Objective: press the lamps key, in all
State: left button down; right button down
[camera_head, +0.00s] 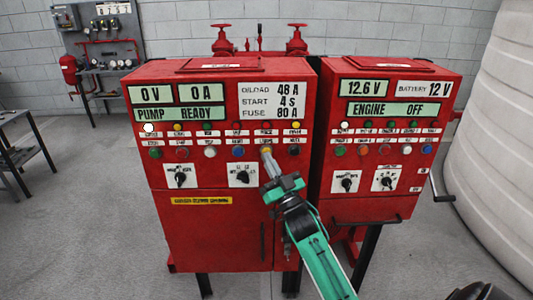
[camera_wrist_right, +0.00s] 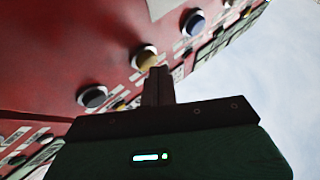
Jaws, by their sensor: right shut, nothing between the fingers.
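The left red cabinet (camera_head: 190,235) carries a row of push keys: green (camera_head: 155,153), red (camera_head: 182,152), white (camera_head: 210,152), blue (camera_head: 238,151), yellow (camera_head: 266,150) and black (camera_head: 293,150). Their small labels are too small to read, so I cannot tell which is the lamps key. My right gripper (camera_head: 267,158) is shut and empty, its tips at the yellow key. In the right wrist view the fingers (camera_wrist_right: 158,80) point at the yellow key (camera_wrist_right: 145,58), between the black (camera_wrist_right: 93,97) and blue (camera_wrist_right: 193,22) keys. Contact is unclear. My left gripper is not in view.
Two black rotary knobs (camera_head: 180,177) (camera_head: 242,176) sit below the keys. Displays above read 0 V, 0 A and PUMP READY (camera_head: 180,113). A second red cabinet (camera_head: 370,210) with a crank handle (camera_head: 440,185) stands to the right, beside a large white tank (camera_head: 495,130).

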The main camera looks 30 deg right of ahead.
jog(key=shift+w+d, duration=0.2)
jog(key=shift+w, duration=0.15)
dwell(0.7)
jog(key=shift+s, duration=0.15)
dwell(0.3)
jog(key=shift+s+a, duration=0.45)
jog(key=shift+s, duration=0.15)
jog(key=s+a, duration=0.1)
jog(key=s+p, duration=0.1)
jog(key=s, duration=0.1)
jog(key=s+a, duration=0.1)
jog(key=shift+s+a+p, duration=0.15)
jog(key=shift+a+p, duration=0.15)
dwell(0.7)
